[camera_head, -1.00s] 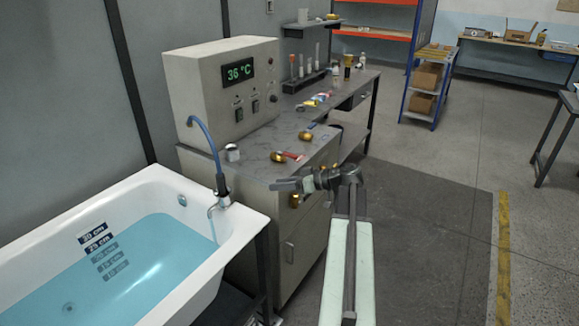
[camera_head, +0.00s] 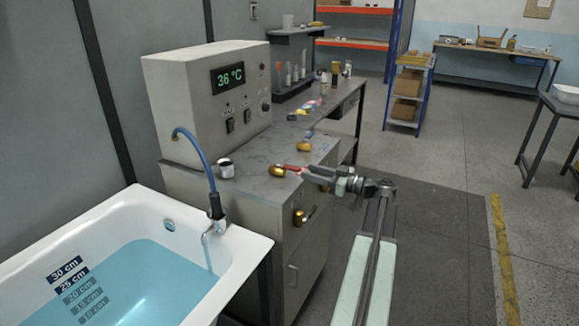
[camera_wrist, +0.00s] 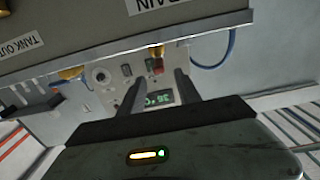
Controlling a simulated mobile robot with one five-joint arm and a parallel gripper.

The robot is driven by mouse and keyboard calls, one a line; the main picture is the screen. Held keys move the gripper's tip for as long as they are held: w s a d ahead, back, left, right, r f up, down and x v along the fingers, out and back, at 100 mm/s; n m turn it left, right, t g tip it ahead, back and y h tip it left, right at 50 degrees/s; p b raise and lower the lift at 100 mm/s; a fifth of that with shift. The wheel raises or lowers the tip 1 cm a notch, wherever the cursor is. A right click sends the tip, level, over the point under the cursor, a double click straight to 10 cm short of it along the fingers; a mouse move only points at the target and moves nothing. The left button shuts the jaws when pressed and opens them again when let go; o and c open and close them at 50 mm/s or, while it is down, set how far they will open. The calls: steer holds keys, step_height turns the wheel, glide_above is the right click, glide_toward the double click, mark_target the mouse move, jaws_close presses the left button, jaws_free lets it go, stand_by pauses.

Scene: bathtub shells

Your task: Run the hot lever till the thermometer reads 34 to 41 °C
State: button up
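The thermometer display (camera_head: 228,77) on the beige control box reads 36 °C. The hot lever, a red handle (camera_head: 293,168) on a brass valve (camera_head: 276,170), lies on the counter's front edge and points right. My gripper (camera_head: 308,173) is just right of the lever's end, fingers pointing left toward it. In the wrist view, which is upside down, my gripper (camera_wrist: 157,90) is open, and the red lever (camera_wrist: 157,65) shows beyond the gap between the fingers. I cannot tell whether they touch. A thin stream runs from the spout (camera_head: 213,228) into the tub (camera_head: 250,246).
A second brass valve (camera_head: 304,146) with a blue handle sits farther back on the counter (camera_head: 250,183). Another brass valve (camera_head: 299,217) is on the cabinet front. A metal cup (camera_head: 225,167) stands left of the red lever. Open floor (camera_head: 440,215) lies to the right.

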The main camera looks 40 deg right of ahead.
mark_target(300, 169)
steer(key=x, duration=0.7)
steer(key=shift+w, duration=0.3)
jaws_close()
stand_by(1.1)
